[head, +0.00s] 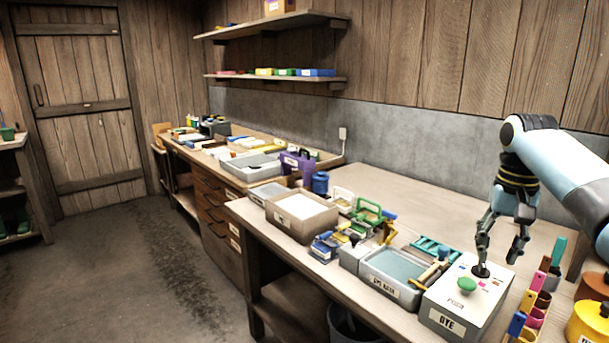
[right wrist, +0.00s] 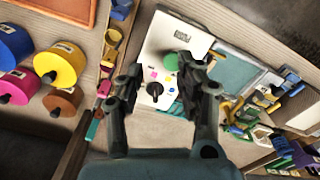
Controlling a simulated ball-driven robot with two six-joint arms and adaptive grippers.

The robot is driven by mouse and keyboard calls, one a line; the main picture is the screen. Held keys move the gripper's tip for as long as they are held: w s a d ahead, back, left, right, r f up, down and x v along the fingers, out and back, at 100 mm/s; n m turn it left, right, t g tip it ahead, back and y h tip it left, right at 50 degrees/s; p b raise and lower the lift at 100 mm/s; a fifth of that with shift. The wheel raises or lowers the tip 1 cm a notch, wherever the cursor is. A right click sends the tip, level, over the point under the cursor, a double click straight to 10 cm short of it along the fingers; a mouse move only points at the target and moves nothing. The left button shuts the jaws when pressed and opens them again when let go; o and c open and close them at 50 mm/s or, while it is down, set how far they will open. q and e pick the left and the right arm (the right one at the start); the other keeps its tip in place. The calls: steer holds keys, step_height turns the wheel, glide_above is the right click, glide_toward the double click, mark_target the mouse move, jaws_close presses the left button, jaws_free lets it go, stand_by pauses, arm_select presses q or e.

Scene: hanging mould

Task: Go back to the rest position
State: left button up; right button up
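My right gripper (head: 500,248) hangs down from the arm at the right, above the white box labelled DYE (head: 460,312). Its two fingers are spread apart with nothing between them. In the right wrist view the open fingers of the gripper (right wrist: 160,82) frame the same box (right wrist: 172,42), which has a green knob (right wrist: 171,62) and a black knob (right wrist: 155,89) on top. In the head view the green knob (head: 467,284) stands clear, and the black knob (head: 480,270) is just below one fingertip; I cannot tell whether they touch. My left gripper is not in view.
Left of the box are a grey water-filled tray (head: 393,273), a green rack (head: 435,248), and small moulds (head: 368,212). To its right are a coloured holder (head: 537,307) and dye drums (head: 592,322). The bench behind the gripper (head: 420,200) is clear.

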steer(key=s+a+f+n+t+h, duration=0.1)
steer(key=s+a+f+n, duration=0.1)
steer(key=s+f, duration=0.45)
steer(key=s+a+f+n+t, duration=0.1)
steer(key=s+a+f, duration=0.25)
steer(key=s, duration=0.65)
steer(key=s+a+r+n+t, duration=0.1)
steer(key=s+a+r, duration=0.15)
steer(key=s, duration=0.75)
steer(key=s+a+r+n+t, duration=0.1)
steer(key=s+r+n, duration=0.15)
steer(key=s, duration=0.65)
step_height(320, 180, down, 31)
steer(key=s+d+m+g+b, duration=0.1)
steer(key=d+g+b, duration=0.15)
steer(key=b, duration=0.45)
arm_select(q)
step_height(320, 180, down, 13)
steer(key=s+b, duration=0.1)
steer(key=b, duration=0.5)
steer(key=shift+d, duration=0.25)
arm_select(e)
steer(key=s+d+f, duration=0.1)
steer(key=s+f, duration=1.8)
steer(key=f, duration=0.5)
steer(key=shift+s, duration=0.2)
